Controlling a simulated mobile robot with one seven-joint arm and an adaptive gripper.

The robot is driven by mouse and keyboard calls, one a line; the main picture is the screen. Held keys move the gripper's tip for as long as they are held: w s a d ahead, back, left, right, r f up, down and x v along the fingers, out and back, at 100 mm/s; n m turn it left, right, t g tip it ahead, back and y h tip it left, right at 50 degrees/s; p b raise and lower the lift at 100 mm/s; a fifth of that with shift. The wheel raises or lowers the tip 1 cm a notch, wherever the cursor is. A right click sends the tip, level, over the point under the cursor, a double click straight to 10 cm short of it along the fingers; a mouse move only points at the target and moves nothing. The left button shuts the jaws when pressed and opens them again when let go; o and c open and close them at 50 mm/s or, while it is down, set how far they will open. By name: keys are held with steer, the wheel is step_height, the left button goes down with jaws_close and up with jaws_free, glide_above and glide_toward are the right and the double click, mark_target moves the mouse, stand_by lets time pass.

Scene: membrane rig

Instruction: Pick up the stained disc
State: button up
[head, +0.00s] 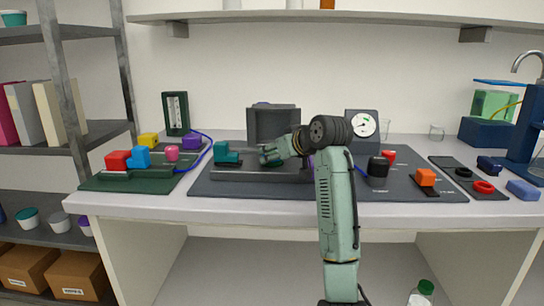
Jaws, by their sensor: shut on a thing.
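My gripper (268,157), at the end of my pale green arm, is low over the dark membrane rig (235,172) in the middle of the bench. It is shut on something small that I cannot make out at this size. No stained disc can be told apart in this view; the fingers and wrist cover that spot. A teal block (227,152) sits on the rig just left of my gripper. A dark upright panel (272,122) stands behind it.
A green tray (130,183) with several coloured blocks is at left, with a blue tube. A dial gauge (362,125), black knob (378,166) and orange block (425,177) are right of my arm. A dark strip (466,180) holds rings farther right. A shelf (330,15) hangs above.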

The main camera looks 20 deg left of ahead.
steer(key=c, duration=0.3)
steer(key=shift+c, duration=0.2)
